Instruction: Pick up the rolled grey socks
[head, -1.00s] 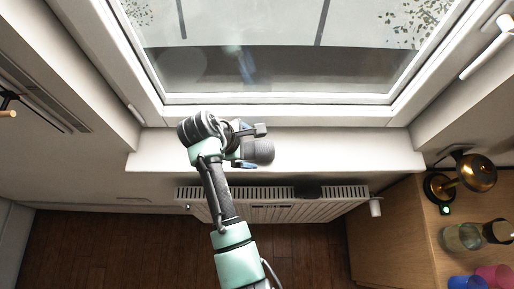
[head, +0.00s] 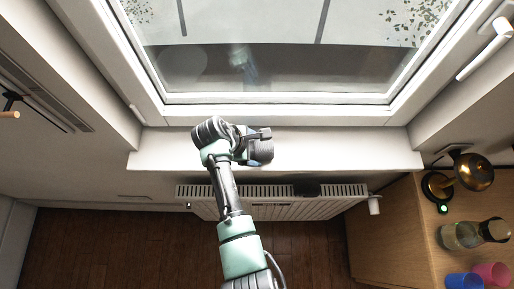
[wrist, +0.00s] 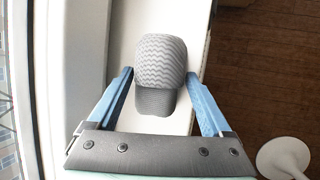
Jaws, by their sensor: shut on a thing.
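The rolled grey socks (wrist: 161,60) show in the wrist view as a bundle with a light zigzag pattern and a plain darker grey end. My gripper (wrist: 160,74) is shut on them, with one blue finger along each side. In the head view the grey socks (head: 264,150) are at the end of my gripper (head: 256,147), over the white windowsill (head: 340,150). My gripper partly hides them there. I cannot tell whether the socks still touch the sill.
The window (head: 280,70) stands just behind the sill. A ribbed radiator (head: 335,205) is below its front edge. At right, a wooden counter (head: 400,235) holds a brass-and-black lamp (head: 474,172), a glass jar (head: 460,236) and blue and pink cups (head: 492,273). The sill right of my gripper is clear.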

